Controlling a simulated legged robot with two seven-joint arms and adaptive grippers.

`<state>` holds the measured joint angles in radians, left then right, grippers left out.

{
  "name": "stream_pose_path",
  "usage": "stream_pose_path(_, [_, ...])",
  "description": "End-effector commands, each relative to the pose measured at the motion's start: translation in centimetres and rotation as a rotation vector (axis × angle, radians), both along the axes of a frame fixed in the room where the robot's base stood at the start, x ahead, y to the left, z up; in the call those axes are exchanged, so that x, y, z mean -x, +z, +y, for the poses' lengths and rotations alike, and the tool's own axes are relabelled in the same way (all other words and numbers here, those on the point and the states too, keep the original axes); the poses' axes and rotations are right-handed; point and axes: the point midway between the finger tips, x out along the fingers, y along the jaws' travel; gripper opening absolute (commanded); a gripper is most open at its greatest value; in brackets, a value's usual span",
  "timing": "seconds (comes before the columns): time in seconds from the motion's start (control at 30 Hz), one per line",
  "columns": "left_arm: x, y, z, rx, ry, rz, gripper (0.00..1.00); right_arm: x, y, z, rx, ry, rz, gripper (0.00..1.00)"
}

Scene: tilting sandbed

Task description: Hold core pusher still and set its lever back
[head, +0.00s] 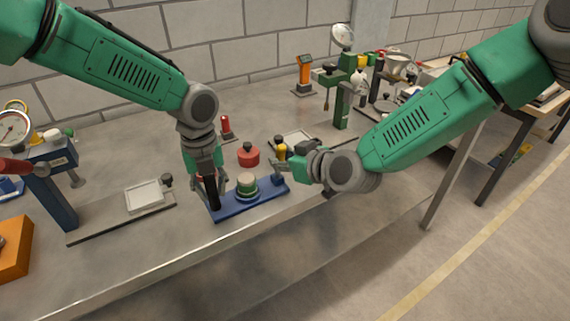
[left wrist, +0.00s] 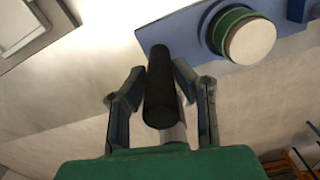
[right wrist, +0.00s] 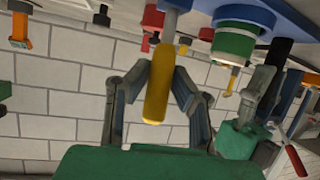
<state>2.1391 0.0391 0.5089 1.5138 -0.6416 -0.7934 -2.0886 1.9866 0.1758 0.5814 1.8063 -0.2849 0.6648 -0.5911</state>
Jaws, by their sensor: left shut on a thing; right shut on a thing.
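The core pusher has a blue base (head: 252,207) near the bench's front edge, with a cream and green round piece (head: 247,184) on it. A black upright handle (head: 210,193) stands at its left end; a yellow-gripped lever (head: 281,149) rises at its right. My left gripper (left wrist: 160,80) is shut on the black handle, which lies between its fingers in the left wrist view. My right gripper (right wrist: 158,85) is shut on the yellow grip, with the grey lever shaft (right wrist: 172,20) beyond it. The lever's lower end is partly hidden in the head view.
A red round piece (head: 248,155) and a red-topped stand (head: 226,127) sit behind the pusher. A blue press (head: 55,190) and an orange block (head: 14,248) are at left. A green press (head: 345,100) stands behind my right arm. The bench's front strip is clear.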

Motion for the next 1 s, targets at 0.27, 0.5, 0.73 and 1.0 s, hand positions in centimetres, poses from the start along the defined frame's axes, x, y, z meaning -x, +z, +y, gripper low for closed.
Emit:
stream_pose_path(0.27, [0.3, -0.4, 0.7, -0.016, 0.001, 0.013, 0.0, -2.1, 0.3, -0.1, 0.099, -0.02, 0.176, 0.0])
stream_pose_path(0.5, [0.3, -0.4, 0.7, -0.016, 0.001, 0.015, 0.0, -2.8, 0.1, 0.3, 0.149, -0.021, 0.282, 0.0])
stream_pose_path(0.73, [0.3, -0.5, 0.7, -0.016, 0.001, 0.016, 0.0, -3.0, -0.1, 0.4, 0.17, -0.02, 0.327, 0.0])
stream_pose_path(1.0, [0.3, -0.5, 0.7, -0.016, 0.001, 0.017, 0.0, -3.0, -0.1, 0.4, 0.173, -0.02, 0.334, 0.0])
